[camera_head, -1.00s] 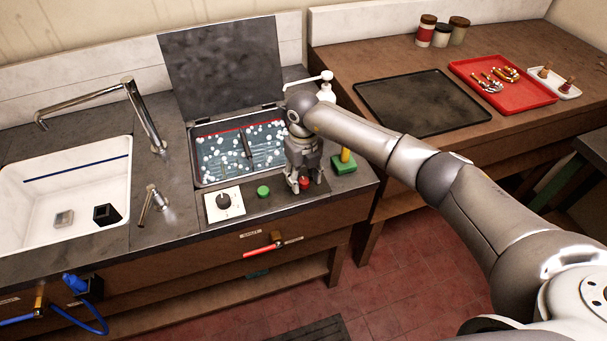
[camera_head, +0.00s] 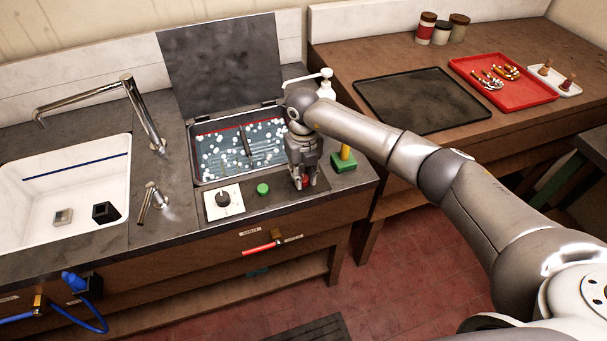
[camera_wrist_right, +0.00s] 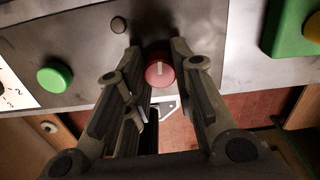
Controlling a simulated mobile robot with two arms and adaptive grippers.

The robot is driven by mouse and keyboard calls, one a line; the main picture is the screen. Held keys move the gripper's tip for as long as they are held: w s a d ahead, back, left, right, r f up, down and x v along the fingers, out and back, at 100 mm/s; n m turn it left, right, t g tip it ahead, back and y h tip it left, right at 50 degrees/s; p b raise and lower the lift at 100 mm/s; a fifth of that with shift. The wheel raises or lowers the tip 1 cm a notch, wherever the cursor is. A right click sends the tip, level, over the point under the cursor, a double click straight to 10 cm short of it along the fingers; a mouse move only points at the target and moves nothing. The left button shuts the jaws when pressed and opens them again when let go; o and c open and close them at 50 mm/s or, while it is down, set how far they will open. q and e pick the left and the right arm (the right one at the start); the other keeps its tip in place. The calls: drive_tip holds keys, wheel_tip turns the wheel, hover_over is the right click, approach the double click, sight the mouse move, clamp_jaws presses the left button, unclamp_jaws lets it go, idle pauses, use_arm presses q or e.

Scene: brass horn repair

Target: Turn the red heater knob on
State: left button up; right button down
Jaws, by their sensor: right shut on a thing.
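The red heater knob (camera_head: 304,178) is on the control panel at the front of the bubbling tank. In the right wrist view the red knob (camera_wrist_right: 160,74) shows a pale pointer line, running roughly up and down in that picture. My right gripper (camera_head: 305,182) points down over the panel, its fingers on either side of the knob. In the right wrist view the fingers of my right gripper (camera_wrist_right: 161,65) are closed in on the knob's sides. The left gripper is not in view.
A green button (camera_head: 263,189) and a white dial plate (camera_head: 224,202) lie left of the knob. A green block with a yellow post (camera_head: 344,163) stands close on the right. The tank (camera_head: 240,150) with its raised lid (camera_head: 222,65) is behind. A red-handled lever (camera_head: 262,249) is on the front below.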

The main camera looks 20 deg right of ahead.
drive_tip(key=m, duration=0.4)
drive_tip(key=shift+w+r+b, duration=0.1)
drive_tip(key=shift+b, duration=0.3)
drive_tip(key=m, duration=0.8)
drive_tip(key=shift+d+r, duration=0.1)
drive_tip(key=shift+m, duration=2.1)
